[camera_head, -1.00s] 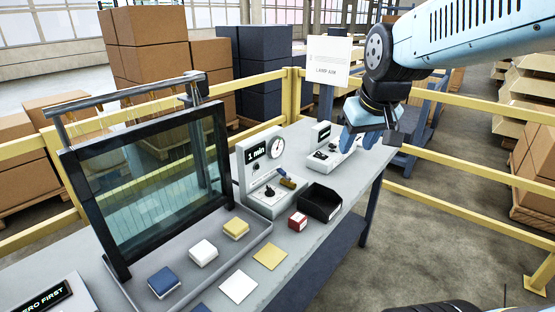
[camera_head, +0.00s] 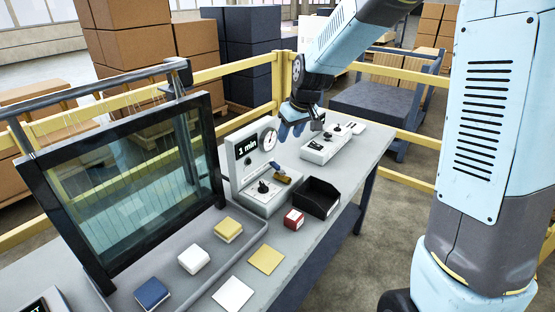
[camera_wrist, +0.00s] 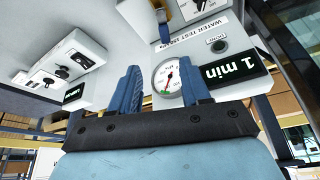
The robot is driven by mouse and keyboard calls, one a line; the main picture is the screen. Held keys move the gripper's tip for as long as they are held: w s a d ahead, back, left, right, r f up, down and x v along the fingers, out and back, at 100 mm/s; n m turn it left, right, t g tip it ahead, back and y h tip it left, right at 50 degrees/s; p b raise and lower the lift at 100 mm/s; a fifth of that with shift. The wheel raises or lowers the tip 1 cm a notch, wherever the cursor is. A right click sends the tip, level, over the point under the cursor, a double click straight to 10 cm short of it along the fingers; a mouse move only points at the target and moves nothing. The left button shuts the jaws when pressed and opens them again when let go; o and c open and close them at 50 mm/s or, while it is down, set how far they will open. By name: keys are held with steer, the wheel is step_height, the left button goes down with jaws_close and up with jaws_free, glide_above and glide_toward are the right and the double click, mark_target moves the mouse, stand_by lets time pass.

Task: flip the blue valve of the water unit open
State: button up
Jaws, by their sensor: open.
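The water unit (camera_head: 238,168) is a light grey block with a "1 min" display, a round gauge (camera_head: 269,139) and a black knob. Its small blue valve handle (camera_head: 276,166) sits by a brass-coloured body (camera_head: 284,178) on the unit's low ledge. My gripper (camera_head: 291,130) is open and empty, above and behind the valve, close to the gauge. In the wrist view the two blue fingers of my gripper (camera_wrist: 160,68) frame the upside-down gauge (camera_wrist: 168,78). A blue piece, seemingly the valve handle (camera_wrist: 164,32), shows beyond the fingertips. The gripper appears apart from it.
A black open bin (camera_head: 318,198) and a red box (camera_head: 294,219) stand right of the water unit. A second grey unit (camera_head: 325,147) stands behind. A framed glass panel (camera_head: 120,190) rises at left, with coloured blocks before it. Yellow rails (camera_head: 245,66) run behind the table.

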mark_target(275, 164)
steer(key=x, duration=0.9)
steer(key=a+x, duration=0.1)
steer(key=x, duration=0.4)
steer(key=shift+c, duration=0.4)
jaws_close()
